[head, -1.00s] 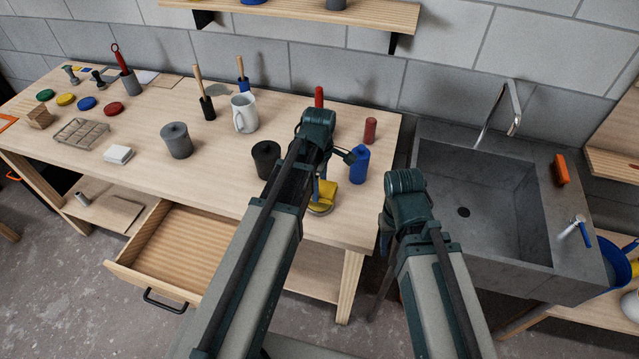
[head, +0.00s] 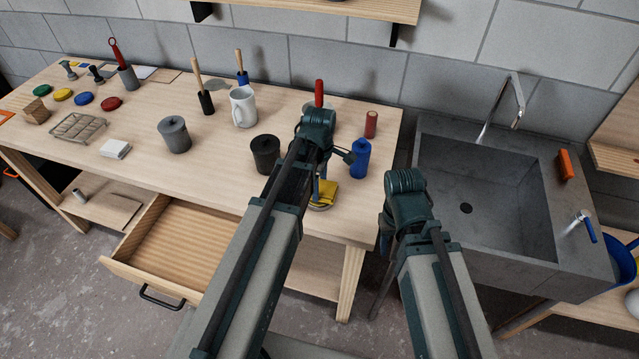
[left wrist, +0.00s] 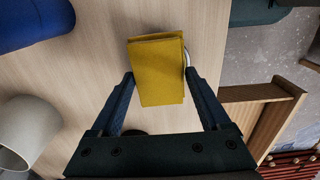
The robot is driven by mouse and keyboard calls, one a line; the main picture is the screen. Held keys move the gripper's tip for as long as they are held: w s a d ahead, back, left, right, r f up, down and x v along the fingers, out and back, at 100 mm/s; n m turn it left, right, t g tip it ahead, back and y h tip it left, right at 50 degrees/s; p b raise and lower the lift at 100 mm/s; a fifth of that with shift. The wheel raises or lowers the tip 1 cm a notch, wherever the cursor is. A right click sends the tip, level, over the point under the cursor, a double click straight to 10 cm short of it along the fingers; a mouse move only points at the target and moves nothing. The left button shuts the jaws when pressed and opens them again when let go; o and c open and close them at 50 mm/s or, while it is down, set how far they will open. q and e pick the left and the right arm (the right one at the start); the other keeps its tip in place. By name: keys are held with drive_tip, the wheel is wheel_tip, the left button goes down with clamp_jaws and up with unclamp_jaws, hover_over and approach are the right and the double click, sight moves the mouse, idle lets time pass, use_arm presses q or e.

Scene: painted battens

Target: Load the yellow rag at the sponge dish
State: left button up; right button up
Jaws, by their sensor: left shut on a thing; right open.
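The yellow rag (head: 328,193) is a folded cloth near the front right of the bench. It also shows in the left wrist view (left wrist: 158,75) between the two fingers. My left gripper (head: 319,187) is shut on it, pointing down. The sponge dish (head: 320,207) shows only as a thin pale rim at the rag's lower edge; a curved rim also peeks out beside the rag in the wrist view. The rag covers the rest, and whether it rests on the dish is unclear. My right gripper (head: 385,232) hangs open and empty beside the sink, partly hidden by its arm.
A blue bottle (head: 361,158) stands just right of the left gripper. A black canister (head: 265,155) stands to its left, and a red cylinder (head: 371,124) behind. The drawer (head: 180,245) hangs open at the front. The grey sink (head: 470,235) is at right.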

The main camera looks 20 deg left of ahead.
use_arm(q)
drive_tip(key=shift+f+b, duration=0.55)
idle(1.4)
wheel_tip(320, 180, up, 7)
drive_tip(key=p, duration=0.7)
idle(0.6)
wheel_tip(320, 180, down, 4)
drive_tip(key=b, duration=0.3)
drive_tip(key=shift+r, duration=0.25)
drive_tip(key=shift+d+r, duration=0.1)
drive_tip(key=shift+r, duration=0.05)
